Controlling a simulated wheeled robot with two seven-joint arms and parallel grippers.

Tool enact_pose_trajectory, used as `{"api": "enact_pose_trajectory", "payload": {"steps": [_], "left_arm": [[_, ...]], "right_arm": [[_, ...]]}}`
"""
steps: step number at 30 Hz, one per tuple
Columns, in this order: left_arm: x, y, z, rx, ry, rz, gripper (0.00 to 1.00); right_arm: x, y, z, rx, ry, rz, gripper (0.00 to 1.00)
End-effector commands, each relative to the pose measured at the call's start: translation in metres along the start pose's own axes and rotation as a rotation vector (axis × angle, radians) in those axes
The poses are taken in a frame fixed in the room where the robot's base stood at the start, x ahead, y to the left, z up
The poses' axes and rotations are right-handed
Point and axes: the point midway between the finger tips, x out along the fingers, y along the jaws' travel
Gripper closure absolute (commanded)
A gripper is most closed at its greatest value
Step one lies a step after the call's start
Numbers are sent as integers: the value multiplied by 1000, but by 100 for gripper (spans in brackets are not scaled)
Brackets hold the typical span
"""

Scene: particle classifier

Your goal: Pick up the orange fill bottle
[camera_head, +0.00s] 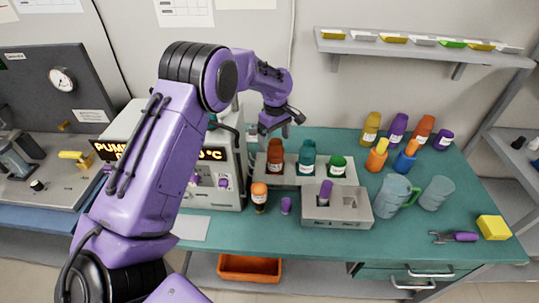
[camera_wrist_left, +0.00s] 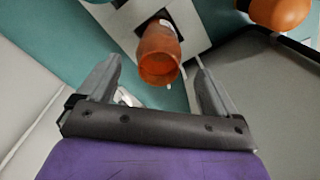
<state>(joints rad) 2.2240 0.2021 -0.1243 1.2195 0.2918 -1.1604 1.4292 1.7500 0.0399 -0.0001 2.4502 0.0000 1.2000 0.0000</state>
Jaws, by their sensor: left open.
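The orange fill bottle (camera_head: 275,157) stands upright at the left end of the grey rack on the teal bench, beside a teal and a green bottle. In the left wrist view the orange bottle (camera_wrist_left: 159,55) shows its open mouth, ahead of the fingers and in line with the gap between them. My left gripper (camera_head: 281,127) is open and empty, above and behind the bottle in the head view. In the left wrist view the gripper (camera_wrist_left: 156,68) has its fingers spread wide. My right gripper is not in view.
A small orange-capped bottle (camera_head: 259,196) stands in front of the rack (camera_head: 344,163); it seems to show in the wrist view's upper right. A machine with a display (camera_head: 228,196) is close on the left. A grey holder (camera_head: 348,212) with a purple item stands in front.

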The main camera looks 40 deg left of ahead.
Motion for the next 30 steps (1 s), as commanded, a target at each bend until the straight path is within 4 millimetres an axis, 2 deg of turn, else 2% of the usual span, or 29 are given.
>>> {"api": "enact_pose_trajectory", "payload": {"steps": [5,8,12,19,20,21,26,30], "left_arm": [[19,-2,0,-3,0,-3,7],[37,1,2,-2,0,-3,7],[59,1,2,-3,1,-1,7],[64,2,2,-2,2,1,7],[64,2,2,-2,2,1,11],[64,2,2,-2,2,1,24],[64,2,2,-1,2,1,76],[63,2,2,-1,2,1,77]], "right_arm": [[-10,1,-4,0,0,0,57],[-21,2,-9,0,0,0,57],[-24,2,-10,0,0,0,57],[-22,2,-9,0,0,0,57],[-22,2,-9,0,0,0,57],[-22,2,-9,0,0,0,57],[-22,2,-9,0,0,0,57],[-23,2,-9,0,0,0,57]]}}
